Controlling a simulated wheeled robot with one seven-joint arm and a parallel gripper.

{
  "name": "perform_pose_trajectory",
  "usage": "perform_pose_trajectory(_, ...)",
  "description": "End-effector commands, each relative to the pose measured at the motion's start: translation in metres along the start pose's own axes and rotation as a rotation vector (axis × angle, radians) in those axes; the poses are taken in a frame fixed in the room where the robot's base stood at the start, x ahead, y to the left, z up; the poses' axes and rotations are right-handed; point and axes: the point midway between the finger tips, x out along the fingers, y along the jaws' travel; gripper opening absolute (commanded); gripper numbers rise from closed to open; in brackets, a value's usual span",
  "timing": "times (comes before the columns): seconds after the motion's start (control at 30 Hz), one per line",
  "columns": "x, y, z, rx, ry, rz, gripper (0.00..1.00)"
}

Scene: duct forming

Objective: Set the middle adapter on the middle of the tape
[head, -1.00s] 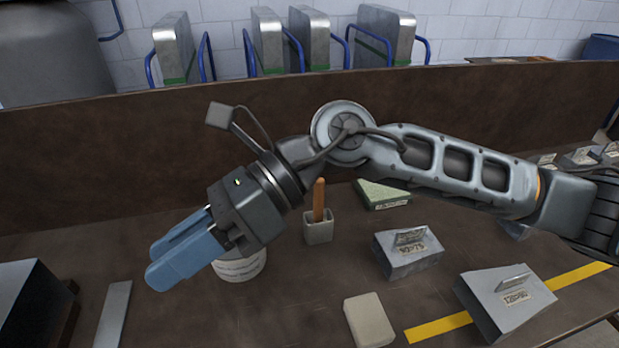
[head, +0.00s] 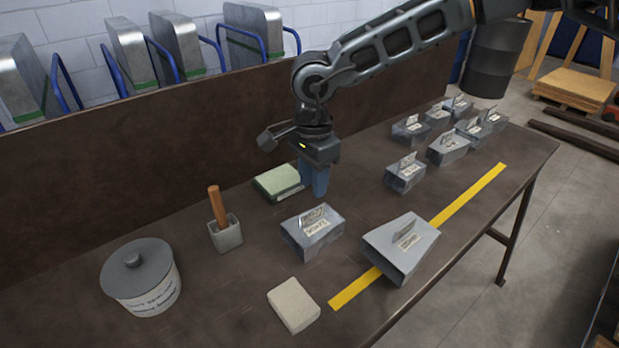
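A strip of yellow tape (head: 470,200) runs along the right side of the bench. A large grey sheet-metal adapter (head: 405,250) with an upright tab and a label sits across the tape's nearer half. A smaller grey adapter (head: 320,240), also tabbed and labelled, stands left of the tape. Several more adapters stand at the far right, one of them (head: 404,177) nearest the tape. I cannot tell which is the middle one. My gripper (head: 317,190) points down, its blue fingertips just beyond or above the smaller adapter's tab. It holds nothing visible; its finger gap is unclear.
A green-topped block (head: 278,183) lies beside my gripper on the left. A grey cup with a wooden handle (head: 225,235), a lidded pot (head: 145,285) and a pale block (head: 293,305) stand on the bench (head: 225,300). The tape's far half is clear.

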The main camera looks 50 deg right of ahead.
Motion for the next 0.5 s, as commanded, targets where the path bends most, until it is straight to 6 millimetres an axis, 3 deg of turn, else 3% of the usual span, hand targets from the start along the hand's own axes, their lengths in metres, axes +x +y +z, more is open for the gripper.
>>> perform_pose_trajectory(0.5,0.075,0.0,0.002,-0.001,-0.004,0.0,0.34)
